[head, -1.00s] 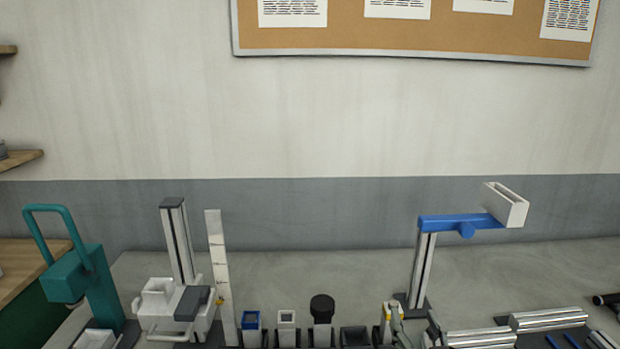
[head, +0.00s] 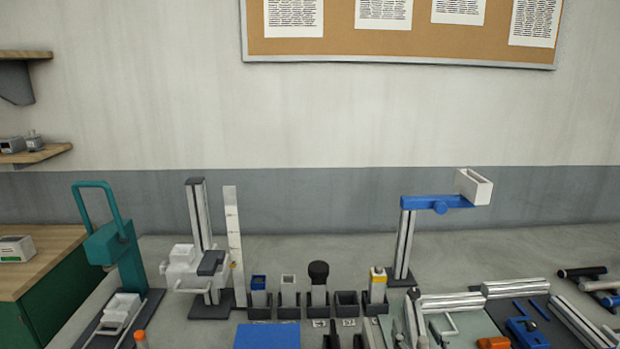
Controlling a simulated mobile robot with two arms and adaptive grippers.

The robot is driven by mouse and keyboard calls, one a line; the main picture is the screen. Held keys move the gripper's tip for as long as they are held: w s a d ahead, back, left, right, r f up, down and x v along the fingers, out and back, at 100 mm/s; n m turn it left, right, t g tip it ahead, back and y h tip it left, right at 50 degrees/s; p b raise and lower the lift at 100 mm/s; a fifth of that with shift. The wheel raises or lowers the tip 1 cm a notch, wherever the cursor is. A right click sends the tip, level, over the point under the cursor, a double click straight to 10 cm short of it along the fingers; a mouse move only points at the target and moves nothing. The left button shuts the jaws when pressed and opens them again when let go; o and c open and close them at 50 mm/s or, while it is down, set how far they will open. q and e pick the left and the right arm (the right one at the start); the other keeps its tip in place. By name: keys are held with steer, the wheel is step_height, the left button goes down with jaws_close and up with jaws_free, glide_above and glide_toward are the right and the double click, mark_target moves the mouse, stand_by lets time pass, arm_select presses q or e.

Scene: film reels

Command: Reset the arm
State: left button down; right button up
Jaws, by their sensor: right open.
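My right gripper (head: 346,338) shows only as two dark fingertips at the bottom edge of the head view. The fingers stand apart, open, with nothing seen between them. They are in front of the row of dark holders, and the rest of the gripper and its arm are cut off below the frame. My left gripper is not in view.
A blue mat (head: 267,336) lies left of my right gripper. Behind are holders with a black-knobbed item (head: 318,272) and a yellow-topped item (head: 378,278). A teal press (head: 115,245) stands left, a blue-armed stand (head: 425,202) right. Rails (head: 450,303) crowd the right.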

steer(key=s+f+n+g, duration=0.1)
steer(key=s+f+g, duration=0.75)
steer(key=s, duration=0.65)
steer(key=s+f+n+g, duration=0.1)
steer(key=s+f+g, duration=0.4)
steer(key=s+f, duration=0.75)
steer(key=s+f+g+b, duration=0.25)
steer(key=f+b, duration=0.35)
steer(key=f, duration=2.5)
arm_select(q)
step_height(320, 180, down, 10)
steer(key=b, duration=0.4)
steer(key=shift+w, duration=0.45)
arm_select(e)
steer(key=s+d+f, duration=0.2)
steer(key=s+f, duration=1.4)
steer(key=f, duration=0.3)
steer(key=shift+s+d+f, duration=0.35)
steer(key=shift+s+d, duration=0.05)
